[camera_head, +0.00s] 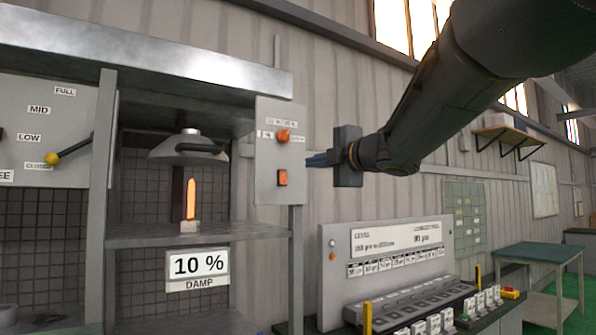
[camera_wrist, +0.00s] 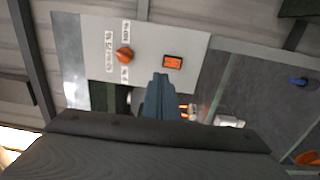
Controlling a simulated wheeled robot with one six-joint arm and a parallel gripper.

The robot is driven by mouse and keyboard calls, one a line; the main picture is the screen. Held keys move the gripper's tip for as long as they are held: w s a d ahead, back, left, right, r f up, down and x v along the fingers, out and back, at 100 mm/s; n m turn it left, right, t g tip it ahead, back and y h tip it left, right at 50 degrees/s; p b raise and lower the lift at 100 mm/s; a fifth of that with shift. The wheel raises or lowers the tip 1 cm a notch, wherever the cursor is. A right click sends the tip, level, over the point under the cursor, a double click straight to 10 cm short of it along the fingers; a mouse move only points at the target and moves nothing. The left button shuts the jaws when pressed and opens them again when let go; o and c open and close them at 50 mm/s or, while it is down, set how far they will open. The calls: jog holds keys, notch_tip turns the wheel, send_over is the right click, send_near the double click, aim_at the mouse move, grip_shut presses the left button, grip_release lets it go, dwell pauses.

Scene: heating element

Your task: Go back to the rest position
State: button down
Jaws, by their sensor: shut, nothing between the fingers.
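My gripper (camera_head: 312,160) is shut and empty. In the head view its bluish fingers point left, at the right edge of a grey control panel (camera_head: 265,185); I cannot tell the exact gap. The panel carries an orange knob (camera_head: 283,136) above an orange switch (camera_head: 282,178). In the wrist view my closed fingers (camera_wrist: 160,78) point up toward the panel, below the knob (camera_wrist: 124,55) and the switch (camera_wrist: 172,62). A glowing orange element (camera_head: 190,198) stands upright on a small block under a grey hood (camera_head: 188,150) in the left bay.
A sign reading 10 % DAMP (camera_head: 197,270) hangs below the element's shelf. A lever with a yellow knob (camera_head: 53,158) is at the far left. A console with a label board (camera_head: 388,245) stands below my arm. A green table (camera_head: 540,252) is at the right.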

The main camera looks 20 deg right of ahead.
jog(key=shift+v, duration=0.8)
jog(key=w+d+f+m+g+h+b, duration=0.1)
jog(key=w+f+m+h, duration=0.1)
jog(key=f+m, duration=0.5)
jog(key=w+d+f+m+g+h, duration=0.1)
jog(key=f+m+h, duration=0.1)
jog(key=f, duration=1)
jog(key=s+a+f+m+g+h, duration=0.1)
jog(key=s+f+m+g, duration=0.15)
jog(key=f, duration=0.55)
jog(key=s+f+m+g+h, duration=0.1)
jog(key=f+m+g, duration=0.15)
jog(key=f, duration=0.65)
jog(key=s+a+f+m+g+y, duration=0.1)
jog(key=s+a+f+m+g, duration=0.2)
jog(key=s+f, duration=0.8)
jog(key=s+a+f+m+g+y+b, duration=0.1)
jog(key=s+a+f+m+g, duration=0.2)
jog(key=s+a+f+g, duration=0.3)
jog(key=s+a+f, duration=0.1)
jog(key=s+f, duration=0.4)
jog(key=f, duration=0.1)
jog(key=shift+s+f+m, duration=0.2)
jog(key=shift+s+m, duration=0.1)
